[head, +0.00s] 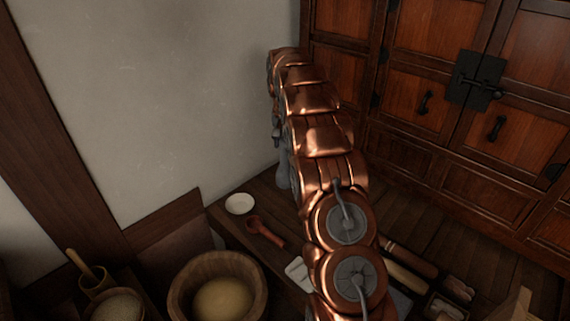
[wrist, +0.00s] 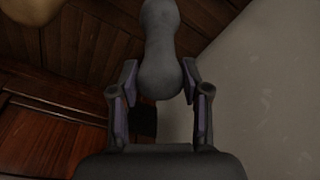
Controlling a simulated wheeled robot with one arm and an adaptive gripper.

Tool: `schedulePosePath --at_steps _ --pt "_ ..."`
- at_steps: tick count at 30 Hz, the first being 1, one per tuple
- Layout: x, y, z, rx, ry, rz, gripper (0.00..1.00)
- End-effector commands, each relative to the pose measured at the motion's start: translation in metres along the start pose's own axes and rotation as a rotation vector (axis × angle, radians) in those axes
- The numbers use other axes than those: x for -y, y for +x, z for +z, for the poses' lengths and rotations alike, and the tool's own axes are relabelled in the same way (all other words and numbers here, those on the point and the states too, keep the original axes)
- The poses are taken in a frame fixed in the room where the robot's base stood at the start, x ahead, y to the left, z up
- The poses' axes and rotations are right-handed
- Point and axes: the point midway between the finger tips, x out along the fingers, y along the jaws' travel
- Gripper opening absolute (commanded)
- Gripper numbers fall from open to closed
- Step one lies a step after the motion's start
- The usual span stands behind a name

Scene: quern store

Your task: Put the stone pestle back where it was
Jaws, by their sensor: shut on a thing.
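In the wrist view my gripper (wrist: 160,82) is shut on the grey stone pestle (wrist: 160,40), one finger on each side of its rounded lower bulb. The pestle narrows in the middle and its upper end runs out of the picture. In the head view a grey part of the pestle (head: 283,172) shows left of my copper arm, near the wall and over the back of the dark wooden bench (head: 228,226). My arm hides much of the gripper there. Whether the pestle touches the bench is unclear.
A white dish (head: 239,204) and a reddish wooden scoop (head: 265,231) lie on the bench, with a pale cloth (head: 298,272) nearer. A wooden tub (head: 180,293) of yellow meal stands at front. Wooden cabinets (head: 430,95) line the right; a plaster wall (head: 150,90) is behind.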

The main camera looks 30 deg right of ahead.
Motion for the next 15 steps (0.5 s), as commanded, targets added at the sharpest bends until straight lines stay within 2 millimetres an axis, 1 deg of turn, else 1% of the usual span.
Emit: schedulePosePath --at_steps 7,9,15 --pt "0.000 0.036 0.005 0.001 0.000 0.000 0.00" --pt "0.000 0.043 0.005 -0.002 0.000 -0.001 0.00" --pt "0.001 0.054 0.006 -0.004 -0.001 -0.001 0.00"
